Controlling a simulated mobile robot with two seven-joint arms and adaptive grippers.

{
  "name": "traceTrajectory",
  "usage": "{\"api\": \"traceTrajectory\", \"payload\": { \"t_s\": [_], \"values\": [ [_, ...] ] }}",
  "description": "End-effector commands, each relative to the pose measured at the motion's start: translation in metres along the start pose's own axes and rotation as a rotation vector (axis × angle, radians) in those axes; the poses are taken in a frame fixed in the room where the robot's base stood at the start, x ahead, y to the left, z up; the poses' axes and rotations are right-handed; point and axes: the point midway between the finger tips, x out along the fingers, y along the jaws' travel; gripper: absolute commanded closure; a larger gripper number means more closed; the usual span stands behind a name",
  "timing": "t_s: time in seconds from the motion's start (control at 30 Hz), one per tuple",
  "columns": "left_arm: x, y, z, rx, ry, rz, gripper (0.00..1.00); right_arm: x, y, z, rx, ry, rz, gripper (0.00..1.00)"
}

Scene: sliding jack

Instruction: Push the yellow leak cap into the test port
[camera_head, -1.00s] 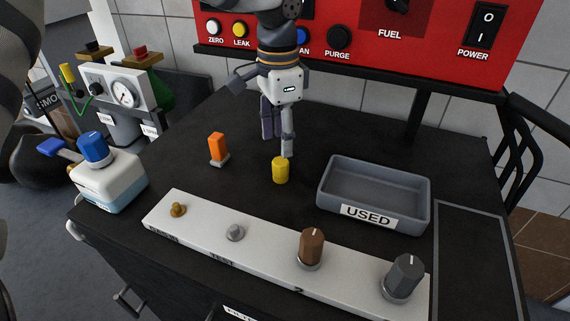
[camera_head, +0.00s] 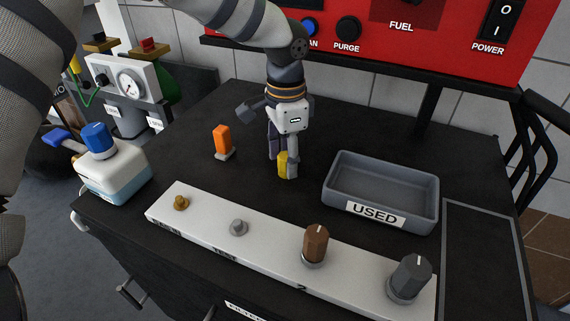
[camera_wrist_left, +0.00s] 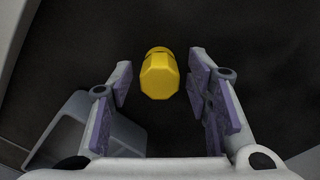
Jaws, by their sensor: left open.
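The yellow leak cap (camera_head: 283,166) stands upright on the black bench top, behind the white port strip (camera_head: 275,261). My left gripper (camera_head: 284,160) points down at the cap with its fingers open. In the left wrist view the cap (camera_wrist_left: 159,76) lies between the two fingertips (camera_wrist_left: 159,82), with a gap on each side. My right gripper is not in view.
A grey tray marked USED (camera_head: 385,180) stands right of the cap. An orange piece (camera_head: 222,140) stands to the left. A white bottle with a blue cap (camera_head: 112,175) sits at the left edge. A red panel (camera_head: 375,35) rises behind. Bare bench lies between cap and strip.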

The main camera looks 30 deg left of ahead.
Motion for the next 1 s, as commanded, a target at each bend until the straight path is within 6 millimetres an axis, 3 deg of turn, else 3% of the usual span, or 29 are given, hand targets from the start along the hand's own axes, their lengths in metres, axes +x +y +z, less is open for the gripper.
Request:
{"api": "traceTrajectory", "payload": {
  "t_s": [0.17,0.37,0.57,1.0],
  "values": [
    [-0.001,0.0,0.0,0.0,0.001,0.0,0.55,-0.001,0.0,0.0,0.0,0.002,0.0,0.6],
    [-0.001,0.0,0.0,0.0,0.001,0.0,1.0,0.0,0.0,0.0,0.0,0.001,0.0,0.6],
    [-0.004,0.0,-0.001,-0.001,0.003,-0.002,1.0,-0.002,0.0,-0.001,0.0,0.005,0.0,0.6],
    [-0.049,0.0,-0.001,0.0,0.008,-0.006,1.0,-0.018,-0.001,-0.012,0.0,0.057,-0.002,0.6]
  ]
}}
